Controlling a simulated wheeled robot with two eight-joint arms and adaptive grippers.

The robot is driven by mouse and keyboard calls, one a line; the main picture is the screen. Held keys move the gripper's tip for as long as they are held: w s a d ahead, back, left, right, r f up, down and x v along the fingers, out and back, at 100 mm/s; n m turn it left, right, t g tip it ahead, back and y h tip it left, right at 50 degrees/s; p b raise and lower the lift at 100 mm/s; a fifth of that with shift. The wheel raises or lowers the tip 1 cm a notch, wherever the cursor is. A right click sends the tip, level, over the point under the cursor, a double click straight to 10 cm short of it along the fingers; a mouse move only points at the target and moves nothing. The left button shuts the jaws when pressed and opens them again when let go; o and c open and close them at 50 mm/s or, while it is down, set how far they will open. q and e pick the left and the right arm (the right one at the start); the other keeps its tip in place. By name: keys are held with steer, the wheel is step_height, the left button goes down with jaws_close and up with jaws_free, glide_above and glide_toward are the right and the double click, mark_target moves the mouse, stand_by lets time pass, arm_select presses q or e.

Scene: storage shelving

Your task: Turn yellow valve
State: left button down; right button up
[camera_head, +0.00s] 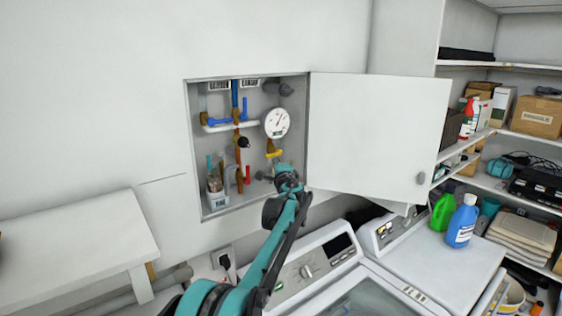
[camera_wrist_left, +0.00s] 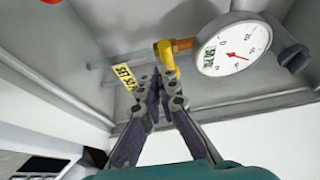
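The yellow valve (camera_head: 274,153) is on a pipe below the gauge inside the open wall cabinet. In the left wrist view the yellow valve (camera_wrist_left: 167,57) has its handle just past my fingertips. My left gripper (camera_wrist_left: 158,84) points at it with the fingertips close together and nothing clearly between them. I cannot tell whether the tips touch the handle. In the head view my left gripper (camera_head: 268,176) is inside the cabinet opening, below the valve. My right gripper is in neither view.
A round gauge (camera_head: 276,122) is above the valve and a yellow tag (camera_wrist_left: 128,76) hangs beside it. The cabinet door (camera_head: 378,130) stands open to the right. A white washing machine (camera_head: 310,265) is below. A white bench (camera_head: 75,240) stands at left.

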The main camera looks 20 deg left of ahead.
arm_select(q)
steer(key=s+d, duration=0.1)
steer(key=s+d+f+b, duration=0.1)
steer(key=s+d, duration=0.1)
steer(key=d, duration=0.1)
steer(key=shift+d+f+b, duration=0.1)
steer(key=shift+f+b, duration=0.1)
steer(key=shift+b, duration=0.15)
steer(key=s+a+f+n+g+h+b, duration=0.1)
steer(key=s+a+f+n+g+b, duration=0.2)
steer(key=s+f+b, duration=0.65)
steer(key=s+a+f+n+g+b, duration=0.15)
steer(key=s+f+n+b, duration=0.35)
steer(key=s+f, duration=0.9)
steer(key=s+d+f+n+g+h+b, duration=0.1)
steer(key=s+d+f+h+b, duration=0.1)
steer(key=s+f, duration=0.8)
steer(key=s+d+f+n+g+h+b, duration=0.2)
steer(key=s+d+f+b, duration=0.2)
steer(key=s+f, duration=0.5)
steer(key=s+d+f+n+g+h+b, duration=0.1)
steer(key=s+d+f+h+b, duration=0.1)
steer(key=s+d+f+b, duration=0.2)
steer(key=s+f+b, duration=0.3)
steer(key=s+f, duration=0.3)
steer(key=shift+s+f+n+g+h, duration=0.3)
steer(key=shift+s+n+g+h, duration=0.05)
steer(key=shift+n+h, duration=0.05)
